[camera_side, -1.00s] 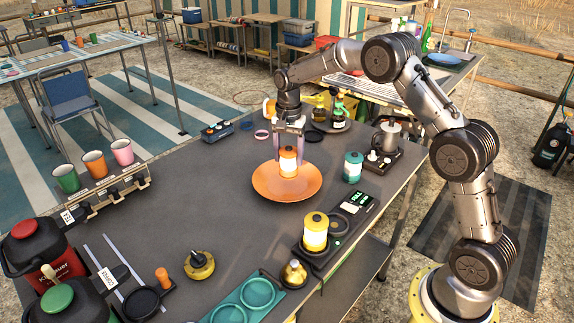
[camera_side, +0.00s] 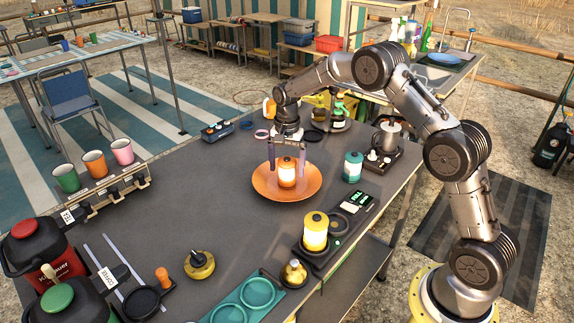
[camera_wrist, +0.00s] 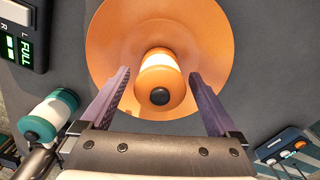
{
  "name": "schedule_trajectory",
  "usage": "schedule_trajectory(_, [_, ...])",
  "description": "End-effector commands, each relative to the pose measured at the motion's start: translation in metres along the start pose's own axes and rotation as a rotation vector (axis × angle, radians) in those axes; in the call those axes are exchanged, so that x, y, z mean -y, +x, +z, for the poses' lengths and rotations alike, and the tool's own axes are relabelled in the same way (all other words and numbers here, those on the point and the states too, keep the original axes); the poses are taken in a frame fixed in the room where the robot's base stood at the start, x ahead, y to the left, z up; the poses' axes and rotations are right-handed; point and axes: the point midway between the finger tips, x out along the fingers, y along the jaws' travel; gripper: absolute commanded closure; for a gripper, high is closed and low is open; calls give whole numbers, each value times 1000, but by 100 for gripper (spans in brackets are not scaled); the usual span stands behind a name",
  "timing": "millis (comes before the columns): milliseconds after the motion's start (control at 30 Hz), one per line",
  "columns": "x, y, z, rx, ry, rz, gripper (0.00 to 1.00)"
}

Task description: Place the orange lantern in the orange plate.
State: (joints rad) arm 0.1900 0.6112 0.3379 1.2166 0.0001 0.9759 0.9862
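The orange lantern (camera_side: 287,173), with a glowing white band, stands upright in the orange plate (camera_side: 262,187) on the dark table. In the wrist view the lantern (camera_wrist: 160,84) shows its orange top and black knob, inside the rim of the plate (camera_wrist: 213,45). My gripper (camera_side: 286,168) is above the lantern with its fingers spread. In the wrist view my gripper's fingers (camera_wrist: 158,80) are wide apart, with clear gaps on both sides of the lantern, so it holds nothing.
A teal lantern (camera_side: 353,168) stands right of the plate. A yellow lantern (camera_side: 315,232) sits on a black scale-like tray toward the front. A kettle (camera_side: 388,137) stands at the back right. Three cups (camera_side: 94,163) are on a rack at left. The table left of the plate is clear.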

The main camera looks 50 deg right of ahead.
Motion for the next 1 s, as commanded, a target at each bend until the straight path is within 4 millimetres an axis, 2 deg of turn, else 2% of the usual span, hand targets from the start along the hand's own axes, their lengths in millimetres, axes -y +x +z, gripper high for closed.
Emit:
schedule_trajectory(367, [0, -6, 0, -1, 0, -1, 3])
schedule_trajectory(467, [1, -18, 0, -2, 0, -3, 3])
schedule_trajectory(800, [1, -86, 0, -2, 0, -4, 3])
schedule_trajectory(1000, [0, -114, 0, -1, 0, -2, 3])
